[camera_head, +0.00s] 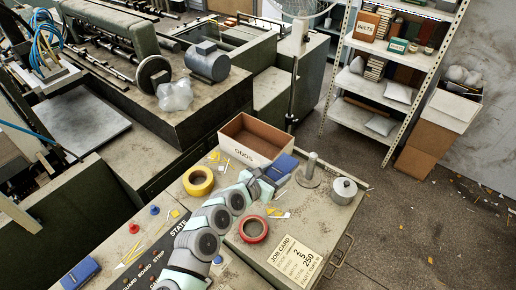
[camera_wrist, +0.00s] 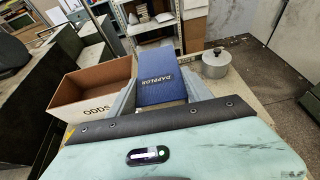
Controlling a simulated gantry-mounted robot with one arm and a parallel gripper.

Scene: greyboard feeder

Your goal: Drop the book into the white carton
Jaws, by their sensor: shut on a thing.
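My gripper (camera_head: 266,181) is shut on a blue book (camera_head: 283,166). In the wrist view the book (camera_wrist: 161,80) stands out between the two grey fingers, with pale lettering on its cover. The white carton (camera_head: 238,153), marked "ODDS" and brown inside, stands open-topped on the bench, just behind and left of my gripper. In the wrist view the carton (camera_wrist: 88,106) is left of the book. The book is beside the carton, not over its opening. The carton's floor is partly hidden by its front wall.
A metal post on a round base (camera_head: 308,176) and a lidded grey pot (camera_head: 344,189) stand right of the book. Yellow tape (camera_head: 198,181) and red tape (camera_head: 254,229) rolls lie on the bench. Another blue book (camera_head: 80,273) lies at the lower left.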

